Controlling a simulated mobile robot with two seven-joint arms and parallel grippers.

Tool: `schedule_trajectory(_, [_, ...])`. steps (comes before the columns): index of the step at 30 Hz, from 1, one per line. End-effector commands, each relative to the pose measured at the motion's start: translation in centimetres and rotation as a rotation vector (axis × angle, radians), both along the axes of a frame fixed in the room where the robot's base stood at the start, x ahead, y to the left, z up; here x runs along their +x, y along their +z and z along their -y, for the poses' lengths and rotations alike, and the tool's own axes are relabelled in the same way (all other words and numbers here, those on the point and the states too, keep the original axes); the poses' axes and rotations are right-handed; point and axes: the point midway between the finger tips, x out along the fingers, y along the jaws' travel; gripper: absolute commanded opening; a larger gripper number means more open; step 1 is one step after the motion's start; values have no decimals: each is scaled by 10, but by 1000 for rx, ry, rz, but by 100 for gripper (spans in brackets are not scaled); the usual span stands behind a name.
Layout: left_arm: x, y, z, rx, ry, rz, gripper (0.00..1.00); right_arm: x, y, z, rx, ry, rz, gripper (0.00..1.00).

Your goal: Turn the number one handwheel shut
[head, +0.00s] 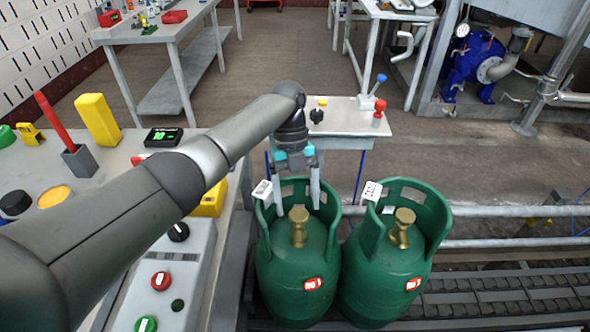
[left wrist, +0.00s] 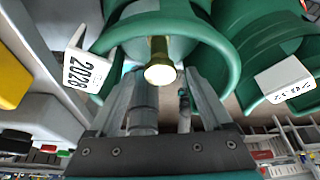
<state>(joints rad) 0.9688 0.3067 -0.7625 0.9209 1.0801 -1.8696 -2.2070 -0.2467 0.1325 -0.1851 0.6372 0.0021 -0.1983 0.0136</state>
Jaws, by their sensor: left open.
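Two green gas cylinders stand side by side, a left one (head: 292,262) and a right one (head: 390,268). Each has a collar and a brass valve in its middle, the left valve (head: 298,226) and the right valve (head: 402,228). My left gripper (head: 294,196) is open, pointing down over the left cylinder's collar. In the left wrist view, the round brass valve top (left wrist: 160,73) shows between the two fingers, with space on both sides. I cannot tell how far the fingertips are from it in height. My right gripper is out of view.
White tags hang on the collars, one reading 2028 in the left wrist view (left wrist: 84,70). A control panel (head: 160,290) with buttons lies left of the cylinders. A small table (head: 345,125) stands behind; a roller conveyor (head: 500,300) runs right.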

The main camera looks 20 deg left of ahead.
Motion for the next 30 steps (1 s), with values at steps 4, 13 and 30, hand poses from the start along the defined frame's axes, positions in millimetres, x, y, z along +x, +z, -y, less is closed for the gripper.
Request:
schedule_trajectory(4, [11, 30, -5, -1, 2, 5, 83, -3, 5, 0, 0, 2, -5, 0])
schedule_trajectory(13, [35, 97, -18, -1, 1, 4, 83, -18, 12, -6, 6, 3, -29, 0])
schedule_trajectory(30, [47, 132, -27, 0, -2, 0, 83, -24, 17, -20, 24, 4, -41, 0])
